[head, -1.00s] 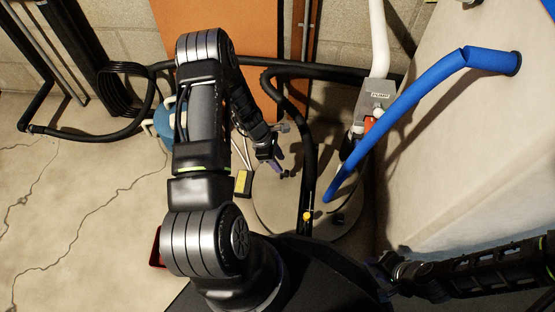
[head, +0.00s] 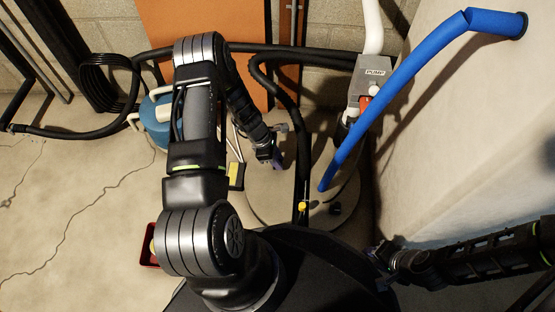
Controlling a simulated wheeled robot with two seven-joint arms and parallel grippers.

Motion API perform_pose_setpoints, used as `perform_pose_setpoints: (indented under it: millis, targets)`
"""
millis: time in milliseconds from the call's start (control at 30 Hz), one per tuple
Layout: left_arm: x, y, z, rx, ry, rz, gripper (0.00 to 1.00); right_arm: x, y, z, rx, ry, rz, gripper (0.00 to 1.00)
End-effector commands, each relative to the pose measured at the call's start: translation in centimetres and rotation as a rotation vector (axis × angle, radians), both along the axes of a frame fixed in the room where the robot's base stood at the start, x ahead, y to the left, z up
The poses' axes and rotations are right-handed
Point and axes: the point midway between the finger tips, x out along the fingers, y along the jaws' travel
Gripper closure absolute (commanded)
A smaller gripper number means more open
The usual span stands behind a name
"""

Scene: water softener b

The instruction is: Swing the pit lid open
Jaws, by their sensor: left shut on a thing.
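The pit lid (head: 262,206) is a round, pale grey disc low on the floor in the middle of the head view. A black hose crosses over it, and my own body covers its near edge. My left gripper (head: 276,163) reaches down over the lid's far left part, its fingers shut on a small part there. That part is mostly hidden by the fingers, and I cannot make out its shape. My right gripper (head: 380,256) is at the lower right, away from the lid; its fingers are too dark to read.
A grey box marked PUMP (head: 368,77) stands behind the lid, right of centre. A blue pipe (head: 392,100) slants down over the lid's right side. A blue container (head: 157,120), a yellow-black object (head: 236,176) and a red box (head: 149,246) are left. A pale wall (head: 470,150) closes the right.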

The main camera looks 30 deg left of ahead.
Motion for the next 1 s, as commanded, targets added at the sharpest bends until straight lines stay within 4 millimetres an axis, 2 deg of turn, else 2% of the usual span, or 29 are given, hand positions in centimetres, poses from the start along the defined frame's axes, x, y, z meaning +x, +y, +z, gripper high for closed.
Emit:
perform_pose_setpoints:
  millis: [167,600,1000]
  targets:
    - [-0.1,0.1,0.3,0.001,0.001,0.001,1.0,0.0,0.0,0.2,0.0,0.001,0.0,0.64]
    - [-1.0,1.9,3.3,0.003,0.001,0.002,1.0,0.0,0.0,2.5,0.0,0.001,0.0,0.64]
    - [-1.1,2.1,3.6,0.003,0.001,0.001,1.0,0.0,0.0,2.6,0.0,0.001,0.0,0.64]
